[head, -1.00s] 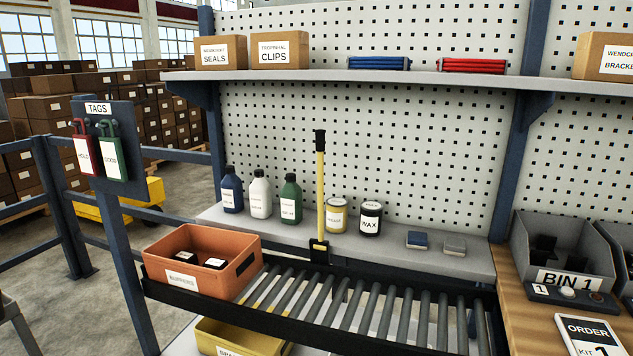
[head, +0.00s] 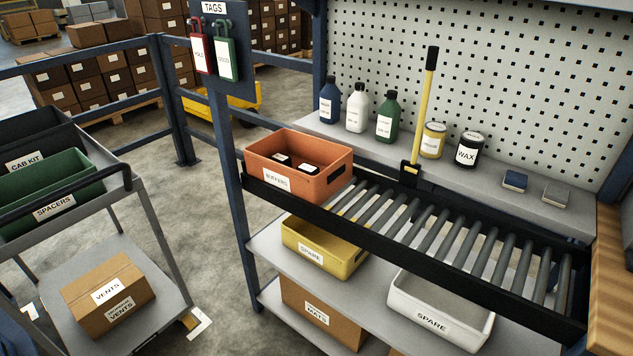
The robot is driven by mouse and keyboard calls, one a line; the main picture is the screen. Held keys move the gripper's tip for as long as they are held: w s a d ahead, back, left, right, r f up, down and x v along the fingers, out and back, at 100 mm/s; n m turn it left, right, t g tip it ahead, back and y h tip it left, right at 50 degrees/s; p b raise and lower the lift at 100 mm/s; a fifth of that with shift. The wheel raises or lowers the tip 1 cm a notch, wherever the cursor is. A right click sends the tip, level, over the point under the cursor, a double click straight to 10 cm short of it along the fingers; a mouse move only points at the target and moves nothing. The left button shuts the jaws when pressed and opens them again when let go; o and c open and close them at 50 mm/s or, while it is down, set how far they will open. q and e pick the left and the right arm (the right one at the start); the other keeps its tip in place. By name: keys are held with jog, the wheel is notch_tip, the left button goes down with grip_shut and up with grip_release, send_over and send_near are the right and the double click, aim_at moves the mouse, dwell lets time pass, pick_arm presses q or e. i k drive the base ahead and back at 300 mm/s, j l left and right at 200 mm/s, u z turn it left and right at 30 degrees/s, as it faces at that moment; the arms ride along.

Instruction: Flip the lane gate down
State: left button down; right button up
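The lane gate (head: 422,118) is a yellow bar with a black grip at its top. It stands upright, leaning slightly, from a black bracket at the far rail of the roller lane (head: 450,228). An orange bin (head: 300,167) with dark items inside sits at the left end of the lane, left of the gate. Neither of my grippers shows in the head view.
Yellow (head: 325,245) and white (head: 440,308) spare bins sit below. A trolley (head: 150,215) with bins stands at left. The rollers right of the orange bin are clear.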

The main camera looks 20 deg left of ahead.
aim_at(433, 57)
jog(key=l+z, duration=0.15)
jog(key=l, duration=0.3)
jog(key=i+l+z, duration=0.1)
jog(key=l, duration=0.3)
jog(key=i+l+z, duration=0.15)
jog(key=l, duration=0.25)
jog(key=i+l+z, duration=0.1)
jog(key=l, duration=0.35)
